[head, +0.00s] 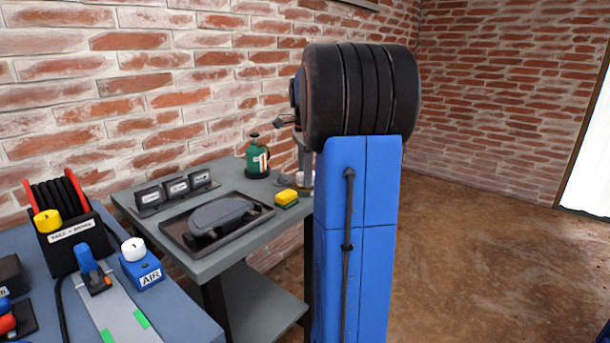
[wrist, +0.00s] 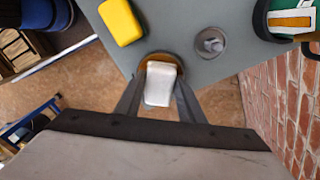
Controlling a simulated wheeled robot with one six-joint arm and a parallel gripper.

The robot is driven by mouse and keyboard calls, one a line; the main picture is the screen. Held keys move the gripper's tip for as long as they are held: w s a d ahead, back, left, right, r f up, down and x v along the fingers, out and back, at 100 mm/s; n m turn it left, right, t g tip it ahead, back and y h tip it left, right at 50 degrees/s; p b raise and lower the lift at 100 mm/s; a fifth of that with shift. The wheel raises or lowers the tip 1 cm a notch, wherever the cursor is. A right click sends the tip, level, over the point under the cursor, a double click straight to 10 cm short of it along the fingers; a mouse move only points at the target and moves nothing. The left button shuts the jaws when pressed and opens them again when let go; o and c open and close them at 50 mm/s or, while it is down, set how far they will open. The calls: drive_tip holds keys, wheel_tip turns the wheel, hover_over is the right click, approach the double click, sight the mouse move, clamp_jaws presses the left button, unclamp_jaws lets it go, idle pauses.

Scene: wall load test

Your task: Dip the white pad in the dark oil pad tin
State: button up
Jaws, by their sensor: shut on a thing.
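My gripper (wrist: 160,90) is shut on the white pad (wrist: 161,78), which sits between its two fingers in the wrist view. The pad is pale and block-shaped. Just beyond and under it is a round tin (wrist: 146,64) with a brownish rim, at the edge of the grey bench top. The pad overlaps most of the tin, so its inside is largely hidden. I cannot tell whether the pad touches what is in it. In the head view my arm and blue column hide most of the gripper, pad and tin.
A yellow sponge (head: 287,198) lies on the grey bench (head: 240,242); it also shows in the wrist view (wrist: 122,21). A small grey cone (wrist: 210,42) stands right of the tin. A green sprayer (head: 258,160) and a dark tray (head: 259,208) are on the bench. The brick wall is close behind.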

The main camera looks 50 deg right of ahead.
drive_tip(key=shift+f, duration=0.4)
idle(1.2)
drive_tip(key=shift+r, duration=3.55)
